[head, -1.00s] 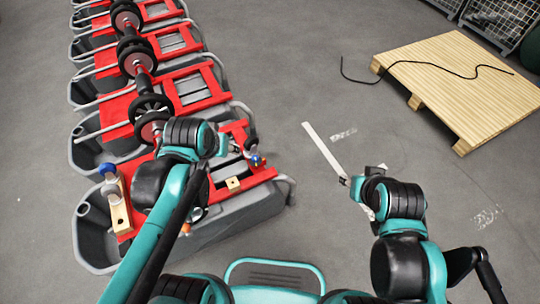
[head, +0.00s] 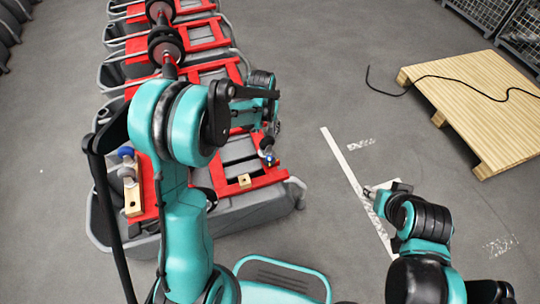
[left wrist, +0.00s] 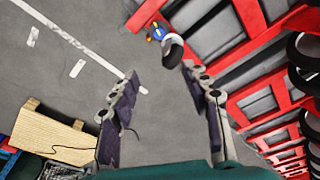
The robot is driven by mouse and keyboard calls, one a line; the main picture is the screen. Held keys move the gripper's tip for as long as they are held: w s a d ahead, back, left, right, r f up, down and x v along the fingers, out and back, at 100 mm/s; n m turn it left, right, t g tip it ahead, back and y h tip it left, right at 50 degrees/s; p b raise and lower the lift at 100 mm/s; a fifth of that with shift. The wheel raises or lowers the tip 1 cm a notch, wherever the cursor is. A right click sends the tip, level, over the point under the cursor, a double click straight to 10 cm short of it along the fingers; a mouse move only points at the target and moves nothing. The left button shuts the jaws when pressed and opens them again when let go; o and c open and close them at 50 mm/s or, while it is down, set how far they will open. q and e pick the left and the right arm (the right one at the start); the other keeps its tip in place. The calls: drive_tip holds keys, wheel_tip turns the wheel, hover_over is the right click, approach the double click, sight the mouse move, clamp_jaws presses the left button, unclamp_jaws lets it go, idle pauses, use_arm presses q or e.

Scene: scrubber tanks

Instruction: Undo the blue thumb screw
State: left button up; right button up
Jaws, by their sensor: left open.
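A blue thumb screw (head: 268,158) sits at the right end of the nearest red frame. A small blue part, apparently the same one, shows beyond my fingers in the left wrist view (left wrist: 157,33), next to a black and grey rounded part. Another blue knob (head: 125,152) stands by a wooden block at the frame's left end. My left gripper (left wrist: 162,74) is open and empty, with the blue part ahead of its fingers and apart from them. In the head view its fingers are largely hidden by the arm. My right gripper (head: 369,192) is low over the floor at right, its jaws too small to read.
The nearest grey tank (head: 240,218) carries the red frame, with a small wooden block (head: 244,181) on it. More tanks and a shaft with black wheels (head: 166,46) run behind. A wooden pallet (head: 470,95) with a black cable lies right. Floor between is clear.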

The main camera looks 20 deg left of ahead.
use_arm(q)
drive_tip(key=g, duration=0.2)
hover_over(269, 158)
wheel_tip(269, 158, down, 14)
wheel_tip(269, 158, down, 9)
drive_tip(key=b, duration=0.3)
drive_tip(key=shift+w, duration=0.1)
clamp_jaws()
